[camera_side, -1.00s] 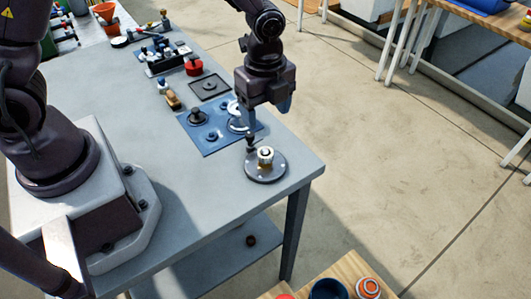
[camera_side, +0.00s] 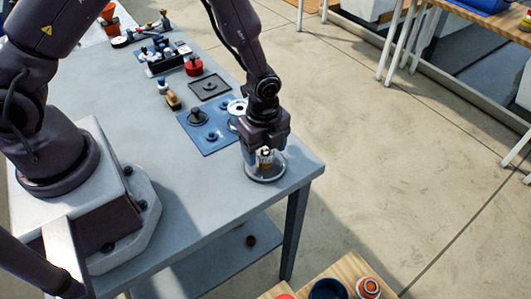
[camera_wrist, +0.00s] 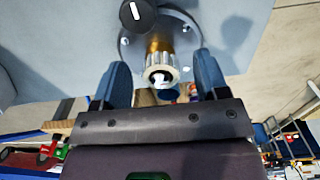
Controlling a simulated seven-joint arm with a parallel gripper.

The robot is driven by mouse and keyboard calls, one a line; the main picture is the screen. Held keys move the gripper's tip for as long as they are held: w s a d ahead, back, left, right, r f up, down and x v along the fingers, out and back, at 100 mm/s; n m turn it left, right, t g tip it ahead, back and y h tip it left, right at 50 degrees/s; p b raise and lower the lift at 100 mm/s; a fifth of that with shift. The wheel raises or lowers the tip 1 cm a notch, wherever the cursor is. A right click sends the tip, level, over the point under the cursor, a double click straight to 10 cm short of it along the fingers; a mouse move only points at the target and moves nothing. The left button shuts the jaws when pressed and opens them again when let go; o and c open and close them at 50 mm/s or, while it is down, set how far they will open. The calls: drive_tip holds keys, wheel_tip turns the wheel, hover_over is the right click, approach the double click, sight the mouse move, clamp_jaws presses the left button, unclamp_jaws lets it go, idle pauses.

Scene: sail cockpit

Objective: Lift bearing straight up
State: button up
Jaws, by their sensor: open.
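The bearing (camera_wrist: 161,68) looks like a pale ribbed ring at the end of a brass post (camera_wrist: 158,45) in the wrist view. The post stands on a round grey base (camera_wrist: 185,22), which in the side view (camera_side: 265,175) sits near the table's front right corner. In the side view the bearing (camera_side: 266,153) shows small between my fingers. My gripper (camera_wrist: 160,64) is open, with one blue finger on each side of the bearing and visible gaps between. In the side view my gripper (camera_side: 264,157) is low over the base, pointing down.
A dark knob (camera_wrist: 138,13) with a white mark stands beside the post. A blue mat (camera_side: 207,140) with round parts lies just behind left on the table. A black square tray (camera_side: 210,87) and a red pot (camera_side: 193,66) are farther back. The table's edge is close on the right.

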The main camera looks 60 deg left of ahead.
drive_tip(key=shift+c, duration=0.2)
drive_tip(key=c, duration=1)
drive_tip(key=shift+o, duration=0.2)
drive_tip(key=shift+r, duration=0.1)
wheel_tip(320, 180, up, 10)
drive_tip(key=shift+r, duration=1.9)
